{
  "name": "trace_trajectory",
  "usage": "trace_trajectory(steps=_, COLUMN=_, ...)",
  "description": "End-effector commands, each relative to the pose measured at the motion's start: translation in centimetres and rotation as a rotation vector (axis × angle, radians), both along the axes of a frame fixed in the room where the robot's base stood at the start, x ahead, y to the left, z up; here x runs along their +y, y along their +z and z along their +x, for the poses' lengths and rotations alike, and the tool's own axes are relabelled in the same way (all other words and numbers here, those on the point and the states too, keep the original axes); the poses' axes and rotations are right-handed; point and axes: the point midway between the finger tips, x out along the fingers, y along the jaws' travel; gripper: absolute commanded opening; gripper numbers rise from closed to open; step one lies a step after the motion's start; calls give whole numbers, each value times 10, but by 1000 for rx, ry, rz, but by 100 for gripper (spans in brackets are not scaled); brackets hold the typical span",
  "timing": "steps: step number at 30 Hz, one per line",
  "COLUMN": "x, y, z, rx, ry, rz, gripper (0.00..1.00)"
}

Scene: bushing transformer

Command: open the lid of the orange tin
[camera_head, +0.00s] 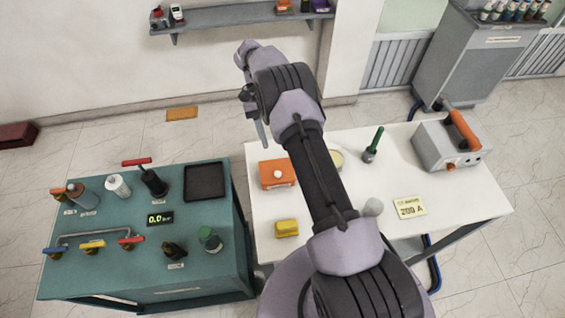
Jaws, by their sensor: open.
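The orange tin (267,181) stands on the white table, near its left edge. A pale round knob (278,174) shows on its top, and the lid appears to be on. My gripper (261,128) hangs above and slightly left of the tin in the picture, apart from it. It is open and empty, with its fingers pointing down; my own arm partly hides it.
A yellow block (286,228) lies in front of the tin. My arm crosses the white table (470,207) and partly hides a round pale dish (336,158). A teal bench (120,270) stands left.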

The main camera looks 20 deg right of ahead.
Motion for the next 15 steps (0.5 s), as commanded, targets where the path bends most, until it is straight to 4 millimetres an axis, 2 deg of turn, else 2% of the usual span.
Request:
trace_trajectory(steps=1, x=0, y=6, z=-6, rx=2, ry=1, rz=0, gripper=43)
trace_trajectory(steps=8, x=7, y=9, z=-52, rx=1, ry=1, rz=0, gripper=43)
trace_trajectory(steps=15, x=16, y=15, z=-115, rx=-1, ry=0, rz=1, gripper=43)
